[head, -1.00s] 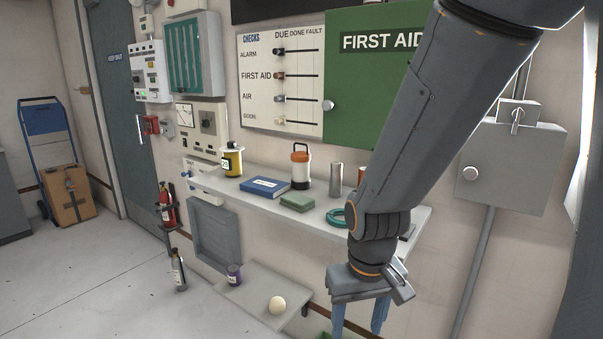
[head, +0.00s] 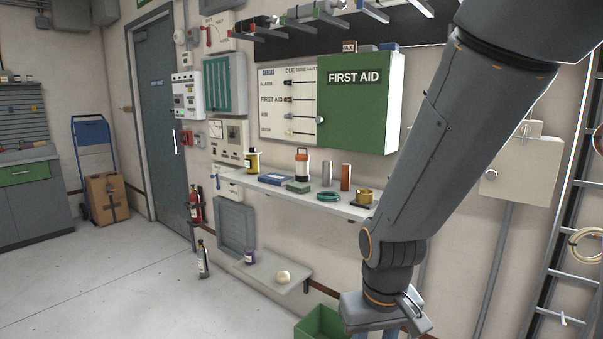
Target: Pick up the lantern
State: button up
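The lantern (head: 302,165), a small white and orange upright thing with a dark handle on top, stands on the wall shelf (head: 240,185). It is between a blue book and a grey cylinder, behind a green box. My gripper (head: 378,335) hangs low at the bottom of the head view, to the right of the lantern, nearer to me and below the shelf. It is clear of the lantern. Its fingers point down and are mostly cut off by the frame's edge, so their opening cannot be seen.
The shelf also holds a yellow canister (head: 252,162), blue book (head: 276,180), green box (head: 298,187), teal ring (head: 328,197), grey cylinder (head: 327,176), orange cylinder (head: 346,177) and brass piece (head: 364,196). A lower shelf (head: 265,272) bears a pale ball (head: 284,277). Open floor (head: 120,280) lies left.

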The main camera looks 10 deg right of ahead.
aim_at(303, 175)
jog(key=u, duration=0.6)
jog(key=i, duration=0.65)
jog(key=u, duration=0.7)
jog(key=i, duration=1.4)
jog(key=z, duration=0.8)
